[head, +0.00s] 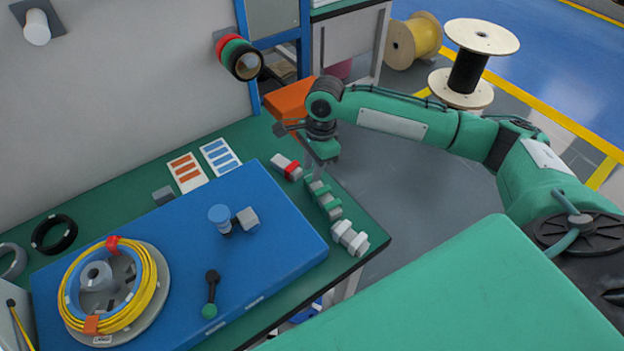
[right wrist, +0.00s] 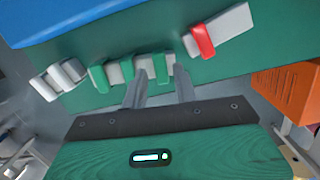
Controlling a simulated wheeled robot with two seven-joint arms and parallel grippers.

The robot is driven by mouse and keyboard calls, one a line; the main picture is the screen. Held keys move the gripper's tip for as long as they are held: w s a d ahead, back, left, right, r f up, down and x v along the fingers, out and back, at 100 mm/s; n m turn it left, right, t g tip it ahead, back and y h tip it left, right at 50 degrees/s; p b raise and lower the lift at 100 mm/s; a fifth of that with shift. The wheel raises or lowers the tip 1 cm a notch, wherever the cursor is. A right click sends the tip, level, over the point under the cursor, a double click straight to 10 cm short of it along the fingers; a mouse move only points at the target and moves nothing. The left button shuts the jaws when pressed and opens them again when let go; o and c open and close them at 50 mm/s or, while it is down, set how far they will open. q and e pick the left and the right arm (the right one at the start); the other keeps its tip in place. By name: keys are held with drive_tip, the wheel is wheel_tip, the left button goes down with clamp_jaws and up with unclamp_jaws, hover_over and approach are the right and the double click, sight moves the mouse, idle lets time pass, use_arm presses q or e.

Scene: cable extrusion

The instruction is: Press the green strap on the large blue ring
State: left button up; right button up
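The blue ring (head: 72,290) lies on a round grey disc, with a yellow coil (head: 150,275) around it. A red strap (head: 112,244) and an orange strap (head: 92,323) sit on the coil. Several green straps (head: 318,187) sit on a grey bar at the table's right edge; they also show in the right wrist view (right wrist: 99,78). My right gripper (head: 322,170) is low over this bar. In the wrist view its two fingers (right wrist: 160,75) are apart, with one green strap (right wrist: 161,68) between the tips; contact cannot be told. My left gripper is not in view.
The blue board (head: 275,215) covers much of the green table. A blue-topped post (head: 220,216) and a green-tipped lever (head: 210,295) stand on it. A red-strapped bar (head: 287,167) and a white-grey part (head: 349,238) flank the green straps. An orange box (head: 288,97) stands behind.

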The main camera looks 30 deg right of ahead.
drive_tip(key=shift+f, duration=1.2)
drive_tip(key=shift+r+p, duration=0.15)
drive_tip(key=shift+p, duration=1.25)
drive_tip(key=c, duration=0.6)
drive_tip(key=shift+r, duration=0.1)
wheel_tip(320, 180, up, 8)
drive_tip(key=p, duration=1.1)
